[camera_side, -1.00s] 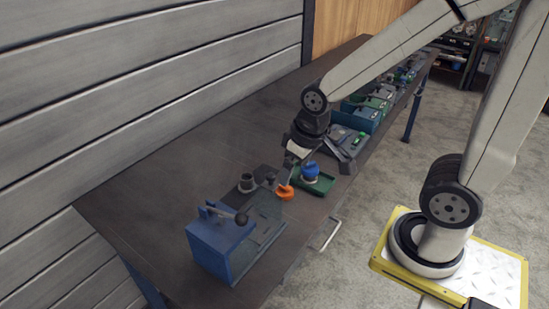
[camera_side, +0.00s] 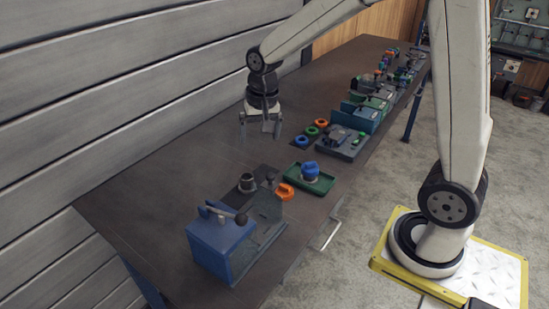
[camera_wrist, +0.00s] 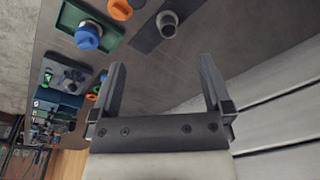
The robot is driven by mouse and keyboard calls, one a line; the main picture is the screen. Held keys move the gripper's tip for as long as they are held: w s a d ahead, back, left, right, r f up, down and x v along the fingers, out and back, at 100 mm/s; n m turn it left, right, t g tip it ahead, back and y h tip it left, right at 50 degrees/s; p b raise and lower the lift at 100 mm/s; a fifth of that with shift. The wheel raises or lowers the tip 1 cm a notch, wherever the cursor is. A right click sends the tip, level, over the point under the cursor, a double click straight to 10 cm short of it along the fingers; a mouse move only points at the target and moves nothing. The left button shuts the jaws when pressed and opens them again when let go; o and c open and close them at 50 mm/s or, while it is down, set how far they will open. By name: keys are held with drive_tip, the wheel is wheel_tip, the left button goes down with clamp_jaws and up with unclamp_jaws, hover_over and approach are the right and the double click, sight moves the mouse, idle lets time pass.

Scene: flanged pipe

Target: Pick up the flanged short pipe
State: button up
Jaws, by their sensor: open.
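The flanged short pipe (camera_side: 247,183), a grey cylinder with a wider flange at its base, stands upright on a dark plate near the front of the bench. In the wrist view the pipe (camera_wrist: 168,25) shows at the top, beyond my fingertips, its open end facing the camera. My gripper (camera_side: 260,136) hangs fingers down above the bench, behind the pipe and apart from it. In the wrist view my gripper (camera_wrist: 161,66) has its two fingers wide apart with nothing between them.
A blue vise-like block (camera_side: 220,245) with a handle stands in front of the pipe. An orange part (camera_side: 286,192) and a green tray (camera_side: 322,184) holding a blue-topped part lie to its right. Coloured rings (camera_side: 312,131) lie farther back. The bench's left side is clear.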

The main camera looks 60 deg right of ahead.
sight(246, 176)
drive_tip(key=w+d+f+m+g, duration=0.1)
drive_tip(key=w+d+f+m, duration=0.1)
drive_tip(key=w+d+m, duration=0.45)
drive_tip(key=shift+m, duration=0.35)
drive_tip(key=f, duration=0.5)
drive_tip(key=w+a+f, duration=0.1)
drive_tip(key=f, duration=0.3)
drive_tip(key=w+a+f, duration=0.1)
drive_tip(key=f, duration=0.4)
drive_tip(key=shift+w+f, duration=0.2)
drive_tip(key=shift+f, duration=0.15)
drive_tip(key=shift+f, duration=0.1)
drive_tip(key=shift+a+f, duration=0.15)
drive_tip(key=shift+f, duration=2.35)
clamp_jaws()
